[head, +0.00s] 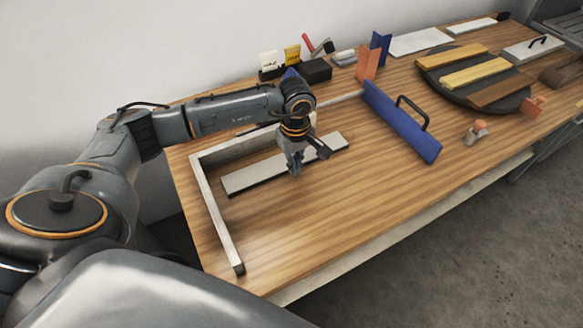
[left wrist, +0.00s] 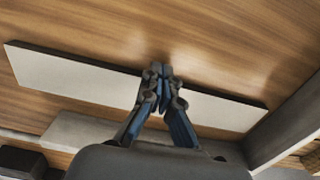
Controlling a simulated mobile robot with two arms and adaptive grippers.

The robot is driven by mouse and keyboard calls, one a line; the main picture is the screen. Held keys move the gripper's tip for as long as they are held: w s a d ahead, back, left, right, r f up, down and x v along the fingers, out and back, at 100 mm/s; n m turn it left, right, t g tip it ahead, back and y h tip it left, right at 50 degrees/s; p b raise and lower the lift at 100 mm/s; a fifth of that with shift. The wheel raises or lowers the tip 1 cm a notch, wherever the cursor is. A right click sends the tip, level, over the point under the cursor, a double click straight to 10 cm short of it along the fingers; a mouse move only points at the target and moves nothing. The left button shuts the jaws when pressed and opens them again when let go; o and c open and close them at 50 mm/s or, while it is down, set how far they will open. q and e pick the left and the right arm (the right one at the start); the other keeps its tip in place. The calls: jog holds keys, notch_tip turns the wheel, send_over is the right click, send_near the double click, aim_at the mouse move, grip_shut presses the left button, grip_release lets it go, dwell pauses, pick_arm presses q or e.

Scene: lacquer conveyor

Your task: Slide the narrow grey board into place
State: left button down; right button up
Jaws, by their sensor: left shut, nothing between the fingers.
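The narrow grey board (head: 243,180) lies flat on the wooden table, inside the corner of a pale L-shaped frame (head: 214,212). A gap of bare wood separates it from the frame's left bar. My left gripper (head: 296,172) is shut and empty, pointing down at the board's near edge, with the board partly hidden behind it. In the left wrist view the board (left wrist: 75,76) runs across the picture, and the shut fingertips (left wrist: 162,72) overlap its middle. I cannot tell whether they touch it. My right gripper is not in view.
A blue board with a dark handle (head: 400,122) stands to the right of the frame. A dark round tray (head: 436,82) holds several wooden strips. Small items and a black box (head: 314,70) stand at the back. The table's front is clear.

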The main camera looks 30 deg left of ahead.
pick_arm(q)
jog(key=shift+w+a+b, duration=0.35)
jog(key=shift+w+a, duration=0.05)
jog(key=shift+a, duration=0.3)
jog(key=shift+w+a+b, duration=0.4)
jog(key=shift+a, duration=0.25)
jog(key=shift+w+a+b, duration=0.35)
jog(key=shift+w+a, duration=0.05)
jog(key=shift+a, duration=0.3)
jog(key=shift+s+d, duration=0.3)
jog(key=shift+d, duration=0.2)
jog(key=shift+s+d, duration=0.25)
jog(key=shift+d, duration=0.2)
jog(key=shift+r+p, duration=1.95)
jog(key=shift+r, duration=1.1)
jog(key=shift+f, duration=0.15)
